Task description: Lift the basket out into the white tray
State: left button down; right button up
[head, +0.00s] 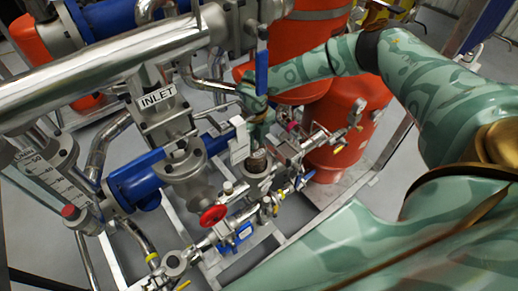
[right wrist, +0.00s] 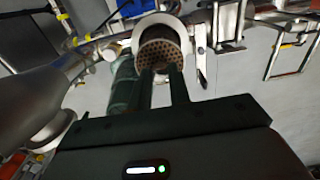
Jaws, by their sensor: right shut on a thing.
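The basket (right wrist: 158,45) is a tan, perforated cylinder in the right wrist view, with a pale ring around its far end. In the head view a small brownish part of it (head: 257,162) shows above the metal strainer body (head: 257,181). My right gripper (head: 259,128) comes down over it from above; its dark fingers (right wrist: 161,80) are shut on the basket's near end. How deep the basket sits in the body I cannot tell. I cannot make out the white tray. My left gripper is not in view.
Pipes, valves and fittings crowd the skid. A red handwheel (head: 213,215) stands in front of the strainer, a blue-handled valve (head: 301,182) to its right. A white plate (head: 239,143) stands close left of the gripper. Orange vessels (head: 345,120) stand behind. Grey floor lies around the frame.

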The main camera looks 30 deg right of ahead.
jog(key=shift+r+p, duration=2.3)
jog(key=shift+r, duration=0.3)
